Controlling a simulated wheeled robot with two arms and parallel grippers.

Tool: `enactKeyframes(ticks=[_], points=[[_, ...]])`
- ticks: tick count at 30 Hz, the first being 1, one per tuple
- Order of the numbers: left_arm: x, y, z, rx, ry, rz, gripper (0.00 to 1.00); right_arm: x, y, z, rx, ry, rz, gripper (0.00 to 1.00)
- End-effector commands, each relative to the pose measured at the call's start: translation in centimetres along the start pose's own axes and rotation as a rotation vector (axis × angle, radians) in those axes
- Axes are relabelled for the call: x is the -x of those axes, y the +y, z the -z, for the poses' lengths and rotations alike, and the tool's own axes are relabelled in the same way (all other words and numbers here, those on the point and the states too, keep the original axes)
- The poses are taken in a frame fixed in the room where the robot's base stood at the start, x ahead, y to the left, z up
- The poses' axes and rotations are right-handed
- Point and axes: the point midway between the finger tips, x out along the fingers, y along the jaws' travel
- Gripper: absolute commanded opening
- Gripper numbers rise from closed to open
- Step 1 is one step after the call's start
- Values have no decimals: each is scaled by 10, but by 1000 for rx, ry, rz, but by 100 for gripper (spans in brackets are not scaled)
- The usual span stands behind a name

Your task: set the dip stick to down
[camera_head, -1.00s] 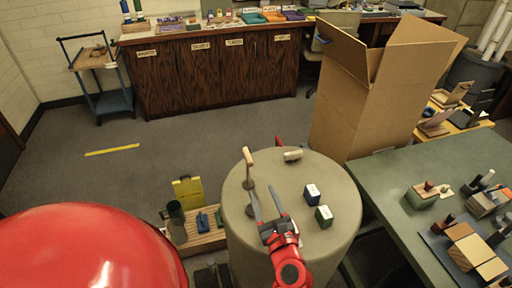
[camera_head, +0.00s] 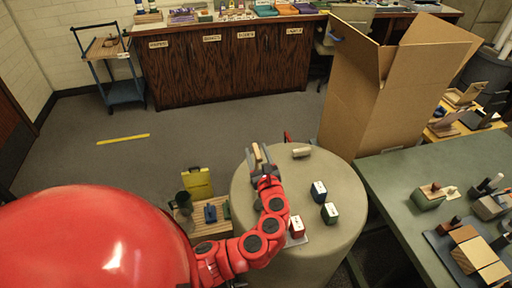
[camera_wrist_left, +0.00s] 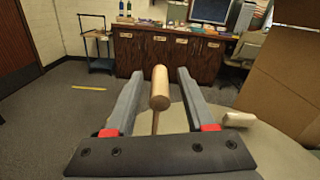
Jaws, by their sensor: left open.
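The dip stick (camera_head: 257,152) stands roughly upright on the round table (camera_head: 322,169), its tan rounded wooden handle uppermost. My left gripper (camera_head: 255,157) is at the dip stick with its grey fingers on either side of the handle. In the left wrist view the handle (camera_wrist_left: 160,88) shows between the two spread fingers, with a visible gap on each side and a thin shaft below it. The left gripper is open and holds nothing. The foot of the stick is hidden by my gripper. My right gripper is not in view.
A tan cylinder (camera_head: 302,152) lies on the round table. A tall open cardboard box (camera_head: 365,110) stands behind right, beside a green table (camera_head: 400,190).

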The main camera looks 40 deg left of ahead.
Motion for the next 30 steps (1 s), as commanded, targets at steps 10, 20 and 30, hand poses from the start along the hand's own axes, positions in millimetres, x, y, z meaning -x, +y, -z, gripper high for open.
enactKeyframes(ticks=[10,20,30], points=[[-15,1,1,-2,1,-1,55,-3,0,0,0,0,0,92],[-14,0,1,-2,1,1,18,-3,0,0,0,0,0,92],[-14,0,1,-2,1,0,0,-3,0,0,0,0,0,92]])
